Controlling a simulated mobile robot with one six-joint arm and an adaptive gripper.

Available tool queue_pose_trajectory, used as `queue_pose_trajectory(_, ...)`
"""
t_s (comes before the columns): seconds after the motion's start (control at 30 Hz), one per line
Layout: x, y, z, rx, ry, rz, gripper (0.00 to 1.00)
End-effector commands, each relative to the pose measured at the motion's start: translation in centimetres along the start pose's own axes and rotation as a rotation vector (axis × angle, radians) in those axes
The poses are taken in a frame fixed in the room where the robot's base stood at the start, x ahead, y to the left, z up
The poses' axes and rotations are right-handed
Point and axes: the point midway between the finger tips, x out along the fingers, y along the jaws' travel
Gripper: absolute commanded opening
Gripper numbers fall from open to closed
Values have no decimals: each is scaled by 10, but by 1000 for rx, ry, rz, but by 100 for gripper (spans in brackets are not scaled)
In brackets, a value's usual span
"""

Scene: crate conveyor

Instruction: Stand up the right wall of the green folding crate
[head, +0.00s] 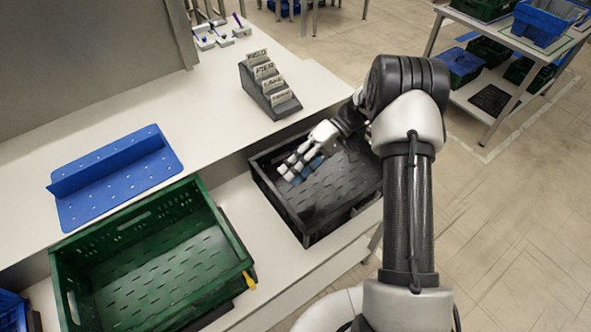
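The green folding crate (62,270) sits at lower left on the white surface. Its back and left walls stand upright, and its slotted floor shows. The right wall (226,232) shows as a narrow dark green strip that meets the back wall's top corner. It appears upright, but this angle leaves some doubt. A small yellow part (249,280) is at the front right corner. My gripper (291,172) is above or inside the black crate, well to the right of the green crate and not touching it. Whether its fingers are open or shut is unclear.
The black crate (262,190) stands between the green crate and my arm. A blue perforated bracket (165,155) lies behind the green crate. A dark rack of label cards (285,108) stands behind the black crate. A shelf with crates (541,25) is at upper right.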

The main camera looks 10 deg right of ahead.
Motion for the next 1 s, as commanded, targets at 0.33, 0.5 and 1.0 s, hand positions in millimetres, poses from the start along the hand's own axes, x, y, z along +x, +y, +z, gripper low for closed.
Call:
queue_pose_trajectory(0.33, 0, 0, 0, 0, 0, 0, 27)
queue_pose_trajectory(0.5, -15, 1, 0, -1, 2, 1, 27)
queue_pose_trajectory(1.0, -108, 1, -1, -1, 2, 0, 27)
